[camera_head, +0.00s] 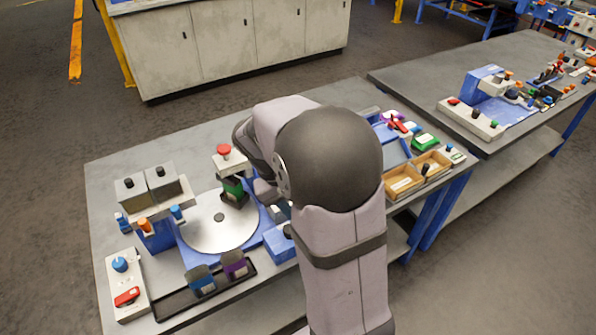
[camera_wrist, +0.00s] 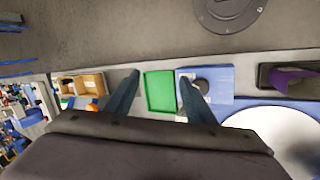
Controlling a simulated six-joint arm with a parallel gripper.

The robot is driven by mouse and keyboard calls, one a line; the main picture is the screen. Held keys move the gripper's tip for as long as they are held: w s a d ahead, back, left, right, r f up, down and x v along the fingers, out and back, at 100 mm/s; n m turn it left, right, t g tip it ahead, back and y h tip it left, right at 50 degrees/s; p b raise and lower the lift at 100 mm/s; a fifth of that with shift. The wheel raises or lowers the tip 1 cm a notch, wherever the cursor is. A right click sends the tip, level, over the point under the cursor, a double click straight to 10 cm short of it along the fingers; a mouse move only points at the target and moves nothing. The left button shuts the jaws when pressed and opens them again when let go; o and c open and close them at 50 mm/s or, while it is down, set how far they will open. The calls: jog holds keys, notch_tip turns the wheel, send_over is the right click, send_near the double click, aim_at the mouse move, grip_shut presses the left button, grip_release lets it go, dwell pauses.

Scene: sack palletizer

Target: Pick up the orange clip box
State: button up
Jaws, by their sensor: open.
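My gripper (camera_wrist: 160,77) is open and empty in the wrist view, its two dark fingers spread either side of a green open tray (camera_wrist: 159,92). The tray lies below the fingers, apart from them as far as I can tell. A small orange thing (camera_wrist: 92,107) shows just left of the left finger, partly hidden; I cannot tell whether it is the orange clip box.
A round silver plate (camera_head: 219,222) on a blue base lies left of my arm. A red-topped button post (camera_head: 225,151) stands beside it. A dark tray (camera_head: 170,301) with blue and purple boxes lies along the front edge. A second bench (camera_head: 425,80) stands at right.

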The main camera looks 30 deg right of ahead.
jog(key=w+d+r+m+p, duration=0.2)
jog(key=w+d+m, duration=0.3)
jog(key=w+m, duration=0.5)
jog(key=w+d+f+m+y, duration=0.1)
jog(key=w+f, duration=0.1)
jog(key=w, duration=0.1)
jog(key=w+f+m+t+y, duration=0.1)
jog(key=w+f+m, duration=0.1)
jog(key=w, duration=0.1)
jog(key=w+d+f+m+t+y, duration=0.1)
jog(key=w, duration=0.2)
jog(key=shift+d+f+b, duration=0.3)
jog(key=shift+f, duration=0.1)
jog(key=shift+d+f+p, duration=0.1)
jog(key=shift+f+p, duration=0.25)
jog(key=shift+f, duration=0.7)
jog(key=shift+s+f+p, duration=0.15)
jog(key=shift+f+p, duration=0.25)
jog(key=shift+f, duration=0.1)
notch_tip(320, 180, down, 3)
jog(key=shift+s+f+p, duration=0.1)
jog(key=shift+p, duration=0.6)
jog(key=shift+f, duration=0.5)
jog(key=shift+c, duration=0.6)
jog(key=c, duration=1)
